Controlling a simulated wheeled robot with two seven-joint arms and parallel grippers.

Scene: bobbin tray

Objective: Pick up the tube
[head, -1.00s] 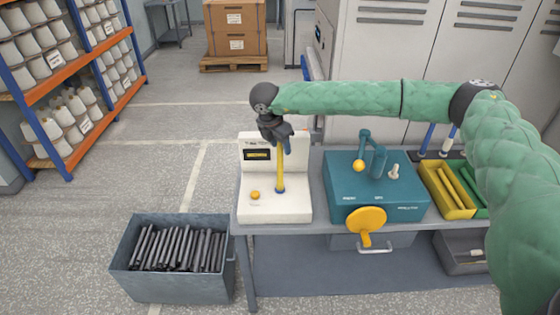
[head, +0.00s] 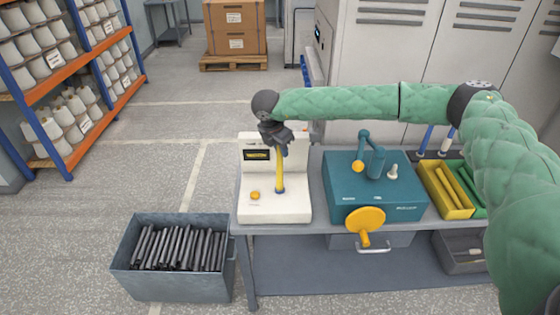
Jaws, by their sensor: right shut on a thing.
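The yellow tube (head: 279,171) stands upright on a white machine (head: 292,206) with a small dark display. My right gripper (head: 279,146) is dark and comes down from above, shut on the upper end of the tube. Its fingers hide the tube's top. I cannot tell whether the tube is clear of the blue piece or seated on it. My left gripper is out of view.
A teal machine (head: 345,195) with a yellow handwheel (head: 366,219) stands right of the white one. Beyond it are a yellow bin (head: 459,212) and a green bin (head: 480,208). A grey crate (head: 182,284) of dark tubes stands on the floor at the left.

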